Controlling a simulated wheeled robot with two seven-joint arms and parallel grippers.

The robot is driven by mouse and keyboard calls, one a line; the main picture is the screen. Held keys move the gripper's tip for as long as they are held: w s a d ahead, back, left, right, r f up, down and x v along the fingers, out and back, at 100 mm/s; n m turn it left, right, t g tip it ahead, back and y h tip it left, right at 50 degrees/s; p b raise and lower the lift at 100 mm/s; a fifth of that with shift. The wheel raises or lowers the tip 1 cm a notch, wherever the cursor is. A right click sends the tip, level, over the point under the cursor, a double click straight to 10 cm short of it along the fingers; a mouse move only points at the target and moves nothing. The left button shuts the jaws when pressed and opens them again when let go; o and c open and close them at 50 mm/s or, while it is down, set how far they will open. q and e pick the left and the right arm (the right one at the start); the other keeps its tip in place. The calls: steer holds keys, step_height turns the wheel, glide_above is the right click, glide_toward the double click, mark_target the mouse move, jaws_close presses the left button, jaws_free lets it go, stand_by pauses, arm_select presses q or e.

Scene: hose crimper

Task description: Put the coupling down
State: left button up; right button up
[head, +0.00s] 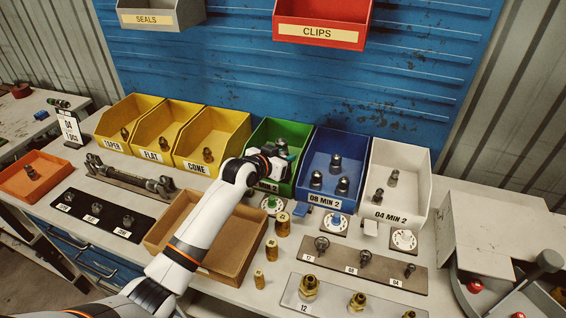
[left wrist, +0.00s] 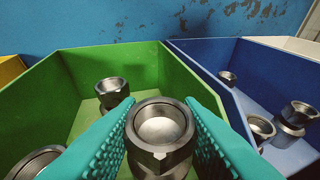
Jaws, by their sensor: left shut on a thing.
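My left gripper (head: 281,153) is at the green bin (head: 258,133), which stands between the yellow bins and the blue bin. In the left wrist view the teal fingers (left wrist: 158,138) are shut on a steel coupling (left wrist: 162,130), held upright with its round open end toward the camera. The held coupling is over or inside the green bin; its height above the floor cannot be told. Another coupling (left wrist: 112,92) stands in the green bin behind it, and part of one (left wrist: 38,162) shows at lower left. My right gripper is not in view.
The blue bin (head: 322,189) with several couplings adjoins on the right, then a white bin (head: 414,209). Yellow bins (head: 213,170) stand left. An empty brown tray (head: 160,247) lies under my left arm. Brass fittings (head: 283,225) and a sample plate (head: 365,264) are in front.

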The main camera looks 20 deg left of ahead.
arm_select(q)
step_height(320, 180, down, 3)
steer(key=shift+r, duration=0.2)
steer(key=o, duration=0.9)
steer(key=shift+f, duration=0.1)
steer(key=v, duration=1.2)
steer(key=shift+b, duration=0.3)
steer(key=shift+r, duration=0.2)
